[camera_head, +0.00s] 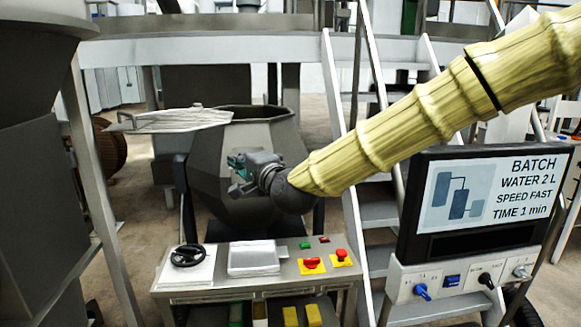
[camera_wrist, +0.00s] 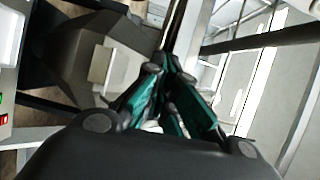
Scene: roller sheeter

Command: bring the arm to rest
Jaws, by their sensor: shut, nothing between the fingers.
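My gripper (camera_head: 238,172) is at the end of my arm, which wears a yellow ribbed cover and reaches in from the upper right. It hangs in front of the grey many-sided mixing bowl (camera_head: 217,155), above the control console. In the wrist view its green fingers (camera_wrist: 168,95) are drawn together and hold nothing. I cannot tell how far the gripper is from the bowl wall.
The console (camera_head: 256,287) has a black handwheel (camera_head: 187,255), red knobs (camera_head: 312,263) and buttons. A flat lid (camera_head: 172,119) sits left of the bowl's opening. A "BATCH" display (camera_head: 480,200) with switches below stands right. Steel stairs (camera_head: 378,213) rise behind.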

